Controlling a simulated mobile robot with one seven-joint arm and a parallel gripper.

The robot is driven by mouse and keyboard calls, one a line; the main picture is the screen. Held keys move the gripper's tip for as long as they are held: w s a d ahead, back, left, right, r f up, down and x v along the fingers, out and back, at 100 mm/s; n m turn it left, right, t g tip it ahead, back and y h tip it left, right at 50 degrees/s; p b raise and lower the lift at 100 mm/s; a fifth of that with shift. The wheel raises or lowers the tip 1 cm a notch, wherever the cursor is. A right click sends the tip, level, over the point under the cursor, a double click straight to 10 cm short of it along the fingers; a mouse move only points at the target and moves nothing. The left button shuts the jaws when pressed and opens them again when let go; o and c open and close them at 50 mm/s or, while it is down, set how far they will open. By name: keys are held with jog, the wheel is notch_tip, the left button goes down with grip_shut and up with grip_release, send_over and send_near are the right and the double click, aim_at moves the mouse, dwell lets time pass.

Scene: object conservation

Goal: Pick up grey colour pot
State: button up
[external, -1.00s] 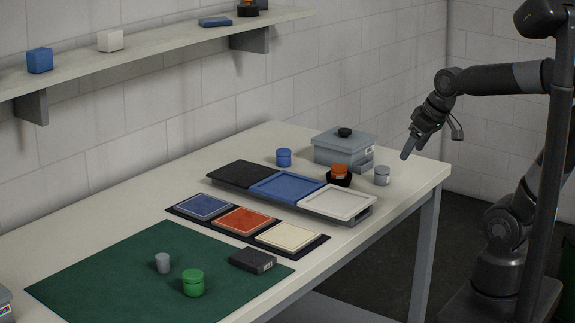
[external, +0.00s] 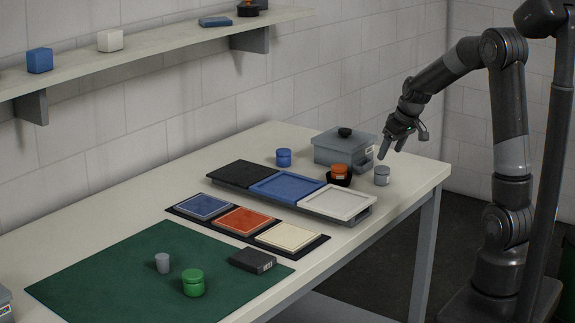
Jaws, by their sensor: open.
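The grey colour pot (external: 382,175) is a small lidded pot with a pale label, upright on the table near its right end. My gripper (external: 391,150) is open and empty. In the picture it sits just above the grey pot, fingers pointing down and slightly left. One fingertip appears close over the pot's lid; the exact gap cannot be told from this view.
An orange-lidded pot in a black holder (external: 339,174) stands left of the grey pot. A grey lidded box (external: 344,147) is behind. A tray (external: 357,217) with black, blue and white sections lies in front. A blue pot (external: 284,157) stands further left.

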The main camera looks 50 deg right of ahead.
aim_at(383, 168)
jog(key=x, duration=0.4)
jog(key=shift+d+x, duration=0.15)
jog(key=shift+x, duration=1.2)
jog(key=shift+d+x, duration=0.1)
jog(key=shift+x, duration=1.25)
jog(key=shift+c, duration=0.6)
jog(key=c, duration=1)
jog(key=shift+r, duration=0.15)
